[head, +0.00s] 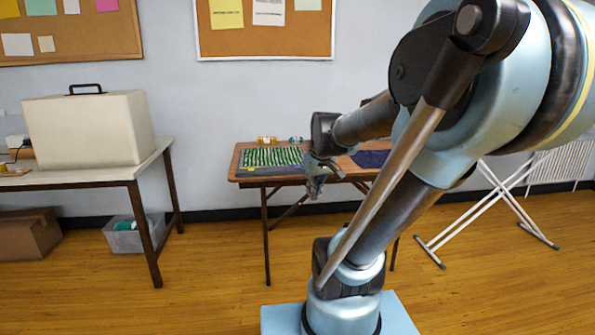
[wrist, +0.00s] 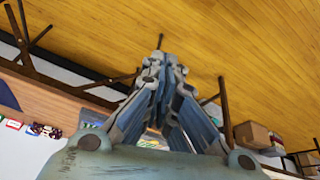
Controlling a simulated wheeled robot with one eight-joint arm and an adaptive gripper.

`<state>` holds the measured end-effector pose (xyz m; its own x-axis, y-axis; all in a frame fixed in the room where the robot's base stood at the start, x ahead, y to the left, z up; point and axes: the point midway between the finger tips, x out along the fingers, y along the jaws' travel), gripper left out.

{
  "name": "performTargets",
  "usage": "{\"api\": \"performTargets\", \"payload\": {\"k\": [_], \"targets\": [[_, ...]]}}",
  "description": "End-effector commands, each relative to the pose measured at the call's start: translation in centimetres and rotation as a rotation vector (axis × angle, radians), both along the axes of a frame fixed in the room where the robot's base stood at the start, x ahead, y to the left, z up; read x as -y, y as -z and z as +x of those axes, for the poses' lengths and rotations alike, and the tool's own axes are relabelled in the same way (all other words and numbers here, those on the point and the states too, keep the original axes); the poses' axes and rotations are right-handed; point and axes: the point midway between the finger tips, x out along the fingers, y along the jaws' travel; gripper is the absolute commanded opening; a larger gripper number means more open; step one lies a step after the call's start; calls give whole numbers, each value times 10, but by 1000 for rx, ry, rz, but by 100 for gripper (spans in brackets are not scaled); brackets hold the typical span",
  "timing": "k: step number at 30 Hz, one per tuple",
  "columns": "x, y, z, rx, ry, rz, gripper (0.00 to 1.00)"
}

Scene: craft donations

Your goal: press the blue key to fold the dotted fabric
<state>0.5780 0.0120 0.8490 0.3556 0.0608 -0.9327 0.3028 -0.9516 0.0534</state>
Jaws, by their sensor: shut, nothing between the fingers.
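A small wooden folding table (head: 300,180) stands against the wall. A green patterned fabric (head: 272,157) lies flat on its left part; I cannot tell stripes from rows of dots. A dark blue cloth (head: 370,158) lies on the right part, partly hidden by my arm. My gripper (head: 315,188) is low at the table's front edge, pointing down, with its fingers closed and empty. The wrist view shows the closed fingers (wrist: 160,50) too.
Small rolls (head: 267,140) lie at the table's back edge. A side table (head: 90,178) at left bears a beige case (head: 90,130). Below it are a grey bin (head: 130,236) and a cardboard box (head: 28,234). A white folding rack (head: 490,205) stands right. The floor between is clear.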

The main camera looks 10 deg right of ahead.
Motion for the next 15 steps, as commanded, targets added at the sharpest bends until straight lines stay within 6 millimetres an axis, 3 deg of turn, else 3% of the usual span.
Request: {"api": "performTargets", "payload": {"k": [1,6,15], "targets": [[-1,-9,20,21,-27,-4,0],[-4,-30,83,93,-128,-27,0],[-5,-55,197,222,-293,-87,0]]}}
